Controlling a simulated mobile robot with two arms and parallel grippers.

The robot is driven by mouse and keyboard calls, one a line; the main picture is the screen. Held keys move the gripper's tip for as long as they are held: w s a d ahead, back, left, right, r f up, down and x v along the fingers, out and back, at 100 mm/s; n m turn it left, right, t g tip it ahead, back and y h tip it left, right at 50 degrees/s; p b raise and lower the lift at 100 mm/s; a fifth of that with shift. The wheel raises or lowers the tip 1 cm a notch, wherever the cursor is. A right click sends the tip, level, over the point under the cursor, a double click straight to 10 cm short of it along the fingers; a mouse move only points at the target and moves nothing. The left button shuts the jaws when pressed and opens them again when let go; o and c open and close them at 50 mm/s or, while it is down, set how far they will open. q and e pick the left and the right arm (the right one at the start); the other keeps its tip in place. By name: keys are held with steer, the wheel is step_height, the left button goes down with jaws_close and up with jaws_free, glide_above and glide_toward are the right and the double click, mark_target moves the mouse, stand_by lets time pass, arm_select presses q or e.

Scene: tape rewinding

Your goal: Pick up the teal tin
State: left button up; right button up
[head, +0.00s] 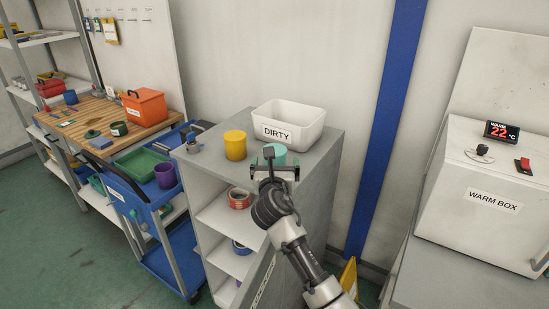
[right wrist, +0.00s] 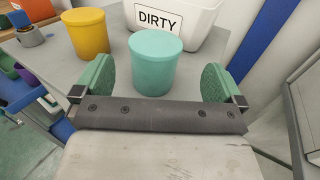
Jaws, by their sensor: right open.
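The teal tin (right wrist: 155,64) stands upright on the grey cabinet top, in front of the white bin marked DIRTY. In the head view the teal tin (head: 275,153) is partly hidden behind my right gripper (head: 275,168). In the right wrist view my right gripper (right wrist: 158,85) is open, with one green finger pad to each side of the tin's lower part. The pads look apart from the tin, with a gap on both sides. My left gripper is not in view.
A yellow tin (head: 235,145) stands to the left of the teal tin. The white DIRTY bin (head: 308,124) stands right behind it. A small grey metal item (head: 193,145) sits at the cabinet's left corner. Red tape (head: 240,198) lies on a shelf below. A blue cart (head: 127,183) stands left.

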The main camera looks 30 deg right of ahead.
mark_target(274, 162)
steer(key=shift+w+d, duration=0.3)
steer(key=shift+w, duration=0.25)
steer(key=shift+w+d+f, duration=0.2)
steer(key=shift+w, duration=0.1)
steer(key=w, duration=0.1)
steer(key=w+d+f, duration=0.1)
steer(key=w, duration=0.2)
steer(key=shift+w+d+f, duration=0.15)
steer(key=shift+d, duration=0.2)
steer(key=shift+w+d, duration=0.15)
steer(key=shift+w, duration=0.1)
steer(key=shift+d+f, duration=0.1)
steer(key=shift+c, duration=1.3)
steer(key=c, duration=0.7)
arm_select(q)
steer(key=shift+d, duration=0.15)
arm_select(e)
steer(key=shift+c, duration=0.4)
